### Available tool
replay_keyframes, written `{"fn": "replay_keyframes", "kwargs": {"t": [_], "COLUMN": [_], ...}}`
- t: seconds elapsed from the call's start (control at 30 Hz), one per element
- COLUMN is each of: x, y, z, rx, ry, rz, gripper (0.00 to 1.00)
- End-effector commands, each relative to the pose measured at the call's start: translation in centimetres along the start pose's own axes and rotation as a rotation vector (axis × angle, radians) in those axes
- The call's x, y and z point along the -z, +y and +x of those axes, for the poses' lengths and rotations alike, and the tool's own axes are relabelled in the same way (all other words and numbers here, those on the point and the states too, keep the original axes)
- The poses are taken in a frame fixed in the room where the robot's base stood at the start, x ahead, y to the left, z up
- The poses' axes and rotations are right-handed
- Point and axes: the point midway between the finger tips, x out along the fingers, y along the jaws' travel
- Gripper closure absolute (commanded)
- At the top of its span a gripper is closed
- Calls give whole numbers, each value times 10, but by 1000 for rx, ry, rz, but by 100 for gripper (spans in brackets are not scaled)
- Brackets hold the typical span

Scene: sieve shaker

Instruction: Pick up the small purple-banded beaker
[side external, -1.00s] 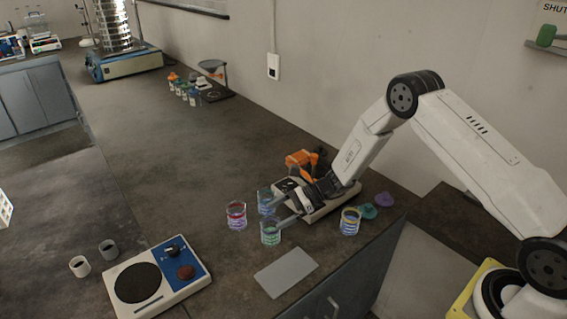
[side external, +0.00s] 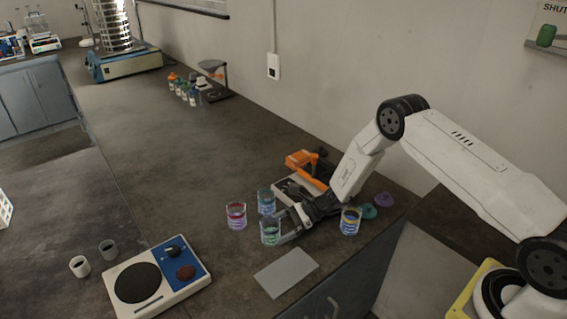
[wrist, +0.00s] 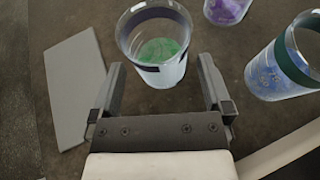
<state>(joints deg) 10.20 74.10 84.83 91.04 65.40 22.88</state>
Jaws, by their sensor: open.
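A small glass beaker with green contents (side external: 270,233) stands upright at the front of the beaker group; it also shows in the wrist view (wrist: 160,50). Its band looks dark bluish-purple in the wrist view; the exact colour is hard to tell. My gripper (side external: 287,227) is low over the counter, just right of this beaker. In the wrist view my gripper (wrist: 161,68) is open, its fingers pointing at the beaker. The near part of the beaker is at the gap between the fingertips. I cannot tell whether either finger touches it.
A red-banded beaker (side external: 236,216) and a teal-banded beaker (side external: 266,202) stand close by. A yellow-banded beaker (side external: 350,222) is right of my gripper. A grey plate (side external: 286,271) lies in front. An orange-topped balance (side external: 303,160) is behind.

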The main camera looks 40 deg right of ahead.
Motion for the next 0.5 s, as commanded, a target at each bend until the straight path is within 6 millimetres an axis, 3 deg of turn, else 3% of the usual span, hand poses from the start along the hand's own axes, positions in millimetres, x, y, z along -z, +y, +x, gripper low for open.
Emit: {"fn": "replay_keyframes", "kwargs": {"t": [0.2,0.5], "x": [2,1], "y": [0,0], "z": [25,30], "rx": [-1,1], "ry": [1,1], "rz": [-1,0], "gripper": [0,0]}}
